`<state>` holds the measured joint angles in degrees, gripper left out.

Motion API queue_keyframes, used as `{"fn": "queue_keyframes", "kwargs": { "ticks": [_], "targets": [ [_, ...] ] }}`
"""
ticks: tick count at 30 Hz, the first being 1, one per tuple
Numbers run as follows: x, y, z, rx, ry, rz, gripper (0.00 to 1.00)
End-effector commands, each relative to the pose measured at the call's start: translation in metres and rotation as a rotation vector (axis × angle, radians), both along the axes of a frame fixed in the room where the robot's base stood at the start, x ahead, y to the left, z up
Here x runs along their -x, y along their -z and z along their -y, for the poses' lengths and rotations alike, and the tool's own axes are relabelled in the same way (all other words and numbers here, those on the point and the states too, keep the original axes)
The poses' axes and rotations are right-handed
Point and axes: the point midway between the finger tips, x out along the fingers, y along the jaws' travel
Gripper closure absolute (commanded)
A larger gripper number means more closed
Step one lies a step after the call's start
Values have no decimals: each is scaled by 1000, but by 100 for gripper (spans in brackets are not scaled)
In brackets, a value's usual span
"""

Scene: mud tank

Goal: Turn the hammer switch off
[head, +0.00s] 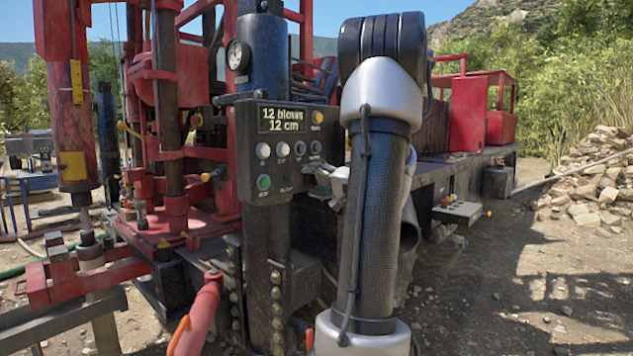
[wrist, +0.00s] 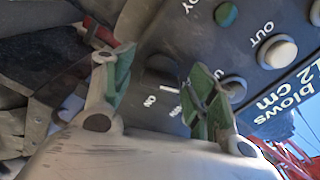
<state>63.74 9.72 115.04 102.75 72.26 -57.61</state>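The black control panel (head: 278,140) stands on the rig's dark column. Its display reads "12 blows 12 cm". My gripper (head: 325,180) is at the panel's lower right, partly hidden by my own arm in the head view. In the wrist view my gripper (wrist: 162,72) is open, with its two green-padded fingers apart. Between and beyond them on the panel are small "ON" markings and a pale bar (wrist: 163,91), which may be the hammer switch lever. I cannot tell whether either finger touches it. The switch's position is unclear, and in the head view that panel corner is hidden.
A green button (head: 264,182), several round buttons and an orange button (head: 317,117) are close by on the panel. A white button (wrist: 279,51) is right of the fingers in the wrist view. Red rig machinery (head: 175,110) stands left. Open gravel ground lies at right.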

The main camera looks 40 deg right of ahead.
Motion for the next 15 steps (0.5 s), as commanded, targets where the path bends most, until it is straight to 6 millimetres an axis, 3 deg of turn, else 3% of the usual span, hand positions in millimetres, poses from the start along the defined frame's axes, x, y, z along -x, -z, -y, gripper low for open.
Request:
{"fn": "queue_keyframes", "kwargs": {
  "ticks": [8,15],
  "targets": [
    [8,-1,1,0,2,1,43],
    [56,0,6,0,6,0,43]
  ]
}}
